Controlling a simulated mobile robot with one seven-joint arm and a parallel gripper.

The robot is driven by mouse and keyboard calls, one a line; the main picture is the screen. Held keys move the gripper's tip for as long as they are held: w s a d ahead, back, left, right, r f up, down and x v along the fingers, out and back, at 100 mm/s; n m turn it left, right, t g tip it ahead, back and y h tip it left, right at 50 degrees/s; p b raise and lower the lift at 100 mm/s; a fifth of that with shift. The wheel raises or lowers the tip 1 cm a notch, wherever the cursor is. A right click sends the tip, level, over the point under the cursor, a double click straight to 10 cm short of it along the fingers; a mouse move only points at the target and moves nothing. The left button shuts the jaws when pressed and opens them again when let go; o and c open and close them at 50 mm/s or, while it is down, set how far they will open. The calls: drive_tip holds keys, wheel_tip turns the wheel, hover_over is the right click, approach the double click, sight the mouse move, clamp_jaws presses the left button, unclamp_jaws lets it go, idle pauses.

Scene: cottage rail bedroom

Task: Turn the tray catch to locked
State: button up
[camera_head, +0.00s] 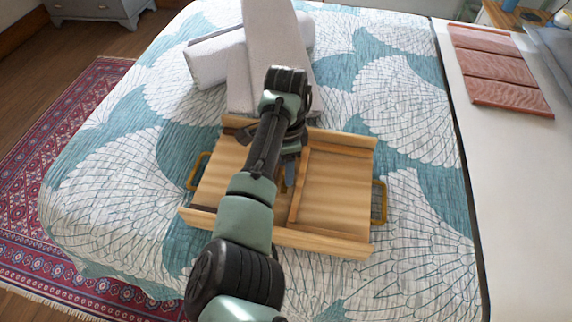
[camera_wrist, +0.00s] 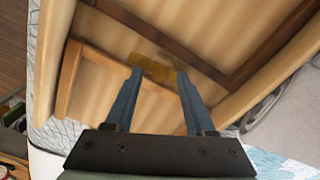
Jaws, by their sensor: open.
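The wooden tray (camera_head: 345,186) lies on the bed, with raised wooden edges, a divider bar and yellow handles at its left and right sides. My gripper (camera_head: 290,172) is over the middle of the tray, and my arm hides part of it. In the wrist view my gripper (camera_wrist: 158,85) is open, its two blue-grey fingers apart with nothing held between them. Just beyond the fingertips is a flat brass-coloured piece (camera_wrist: 153,70), likely the tray catch, on the tray's wooden surface (camera_wrist: 105,85). I cannot tell whether the fingers touch it, or its locked state.
White cushions or rolls (camera_head: 215,62) lie on the bed behind the tray. The patterned bedspread (camera_head: 400,95) is clear to the right. A light surface with reddish panels (camera_head: 498,70) is at the far right. A red rug (camera_head: 75,150) lies at left.

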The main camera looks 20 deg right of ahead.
clamp_jaws()
drive_tip(key=shift+r+n+p, duration=0.1)
drive_tip(key=shift+n+p, duration=0.2)
drive_tip(key=n+p, duration=0.2)
drive_tip(key=n, duration=0.1)
drive_tip(key=shift+r+p, duration=0.1)
drive_tip(key=shift+p, duration=0.3)
drive_tip(key=n+p, duration=0.2)
drive_tip(key=n, duration=0.3)
drive_tip(key=n+p, duration=0.1)
drive_tip(key=n, duration=0.3)
drive_tip(key=n+p, duration=0.1)
drive_tip(key=n, duration=0.3)
drive_tip(key=shift+w+n, duration=0.1)
drive_tip(key=shift+n, duration=0.3)
